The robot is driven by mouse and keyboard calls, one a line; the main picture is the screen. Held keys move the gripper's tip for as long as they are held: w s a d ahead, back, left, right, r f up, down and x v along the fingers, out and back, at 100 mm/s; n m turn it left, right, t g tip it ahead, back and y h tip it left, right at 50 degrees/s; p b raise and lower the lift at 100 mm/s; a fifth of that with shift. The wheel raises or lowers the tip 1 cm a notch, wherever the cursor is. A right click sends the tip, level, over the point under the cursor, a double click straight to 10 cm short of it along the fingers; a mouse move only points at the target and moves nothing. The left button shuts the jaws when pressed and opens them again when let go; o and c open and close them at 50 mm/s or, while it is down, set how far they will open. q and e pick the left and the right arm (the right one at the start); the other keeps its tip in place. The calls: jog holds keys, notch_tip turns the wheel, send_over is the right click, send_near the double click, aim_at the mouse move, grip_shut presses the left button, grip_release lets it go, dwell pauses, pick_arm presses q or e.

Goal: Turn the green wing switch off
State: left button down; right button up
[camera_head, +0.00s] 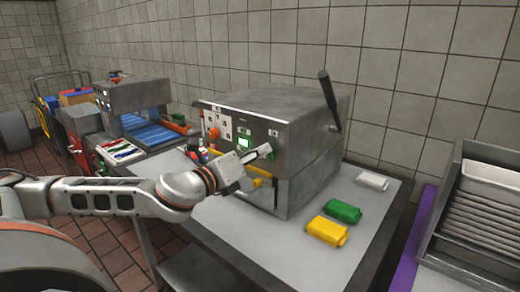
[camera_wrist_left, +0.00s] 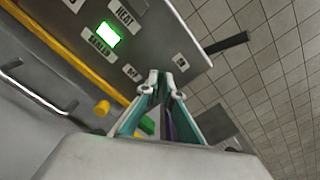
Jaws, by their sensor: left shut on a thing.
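The grey machine (camera_head: 305,130) stands on the table with its control panel facing left and front. My right gripper is not in view.
A yellow bar (camera_head: 258,182) runs below the panel, and a black lever (camera_head: 328,98) rises at the machine's right. White (camera_head: 371,181), green (camera_head: 343,211) and yellow (camera_head: 326,231) packs lie on the table. A tray rack (camera_head: 450,235) stands at the right.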

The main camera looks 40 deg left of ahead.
pick_arm(q)
jog(key=n+p, duration=0.1)
jog(key=n, duration=0.2)
jog(key=n+p, duration=0.2)
jog(key=n, duration=0.2)
jog(key=f+n+p, duration=0.1)
jog(key=n, duration=0.2)
jog(key=shift+a+n, duration=0.2)
jog(key=shift+n, duration=0.1)
jog(key=shift+p, duration=0.3)
jog(key=shift+f, duration=0.1)
jog(key=c, duration=2.2)
grip_release()
jog(key=shift+c, duration=0.2)
